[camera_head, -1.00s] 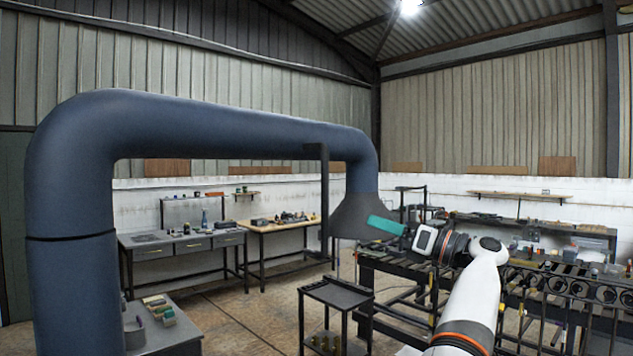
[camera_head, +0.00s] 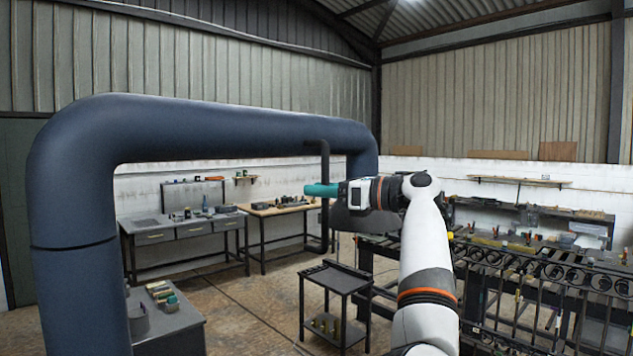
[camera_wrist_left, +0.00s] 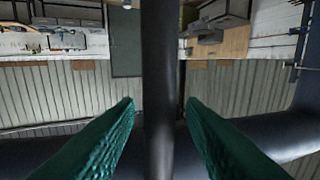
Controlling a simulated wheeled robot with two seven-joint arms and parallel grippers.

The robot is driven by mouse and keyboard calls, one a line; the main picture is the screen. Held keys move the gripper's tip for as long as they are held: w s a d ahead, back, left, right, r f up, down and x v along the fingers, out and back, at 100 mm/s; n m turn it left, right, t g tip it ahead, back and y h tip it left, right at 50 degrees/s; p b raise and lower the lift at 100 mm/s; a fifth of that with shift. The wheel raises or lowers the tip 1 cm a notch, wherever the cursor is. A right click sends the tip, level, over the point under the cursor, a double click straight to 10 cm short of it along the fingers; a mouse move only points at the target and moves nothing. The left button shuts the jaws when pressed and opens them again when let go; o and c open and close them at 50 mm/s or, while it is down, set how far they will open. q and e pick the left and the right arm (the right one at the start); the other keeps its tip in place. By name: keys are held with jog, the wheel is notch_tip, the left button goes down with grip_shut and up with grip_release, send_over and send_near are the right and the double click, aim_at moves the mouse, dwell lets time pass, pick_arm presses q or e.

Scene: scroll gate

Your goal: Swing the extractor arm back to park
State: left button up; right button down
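The extractor arm is a thick blue-grey duct (camera_head: 220,128) that rises at the left, runs across and bends down at the right. Its dark hood (camera_head: 352,220) is partly hidden behind my left gripper. A black vertical handle bar (camera_head: 324,165) hangs beside the hood. My left gripper (camera_head: 308,190), with teal fingers, is level with the bar and crosses it. In the left wrist view the bar (camera_wrist_left: 160,75) stands between the two spread fingers (camera_wrist_left: 160,108), with a gap visible on both sides. My right gripper is not in view.
A black trolley (camera_head: 336,278) stands below the hood. A dark rack with scrollwork (camera_head: 560,275) fills the right side. Workbenches (camera_head: 185,232) line the back wall. A grey cabinet (camera_head: 170,325) stands by the duct's base. The floor between is open.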

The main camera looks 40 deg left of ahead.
pick_arm(q)
jog(key=shift+s+a, duration=0.15)
jog(key=shift+a, duration=0.55)
grip_shut()
jog(key=shift+a, duration=0.1)
